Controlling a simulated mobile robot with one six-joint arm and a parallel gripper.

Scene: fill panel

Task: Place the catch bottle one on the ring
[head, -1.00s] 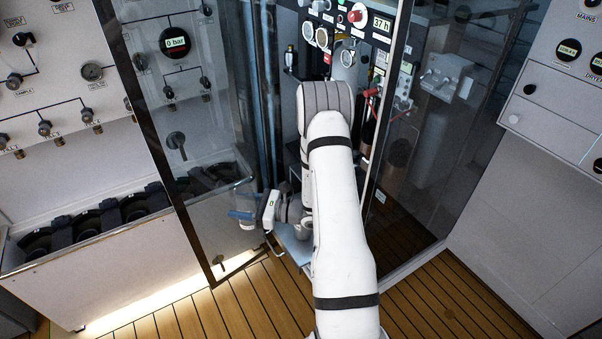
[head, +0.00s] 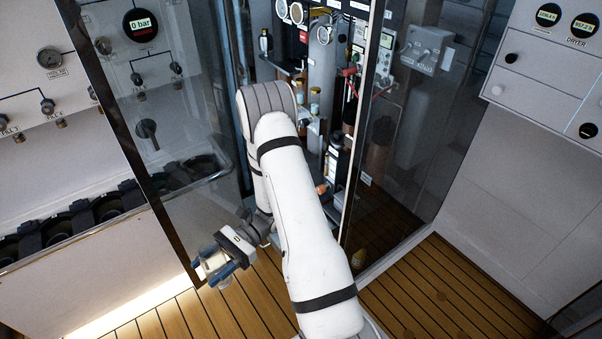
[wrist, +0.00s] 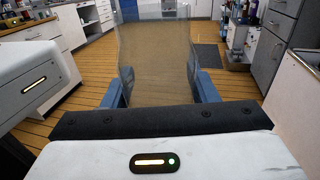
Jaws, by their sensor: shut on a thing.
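The catch bottle (head: 211,263) is a clear, see-through vessel held out to the left of my arm, above the wooden floor. My gripper (head: 217,269) has blue fingers on both sides of it and is shut on it. In the wrist view the clear bottle (wrist: 165,55) stands up between the blue fingers, and the floor shows through it. It looks empty. The ring cannot be made out in either view; my arm covers part of the open cabinet.
The open cabinet holds gauges, hoses and a dark bottle (head: 333,157) with a white label. A glass door (head: 165,120) stands open on the left, close to my gripper. The wooden floor (head: 440,290) is clear at lower right.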

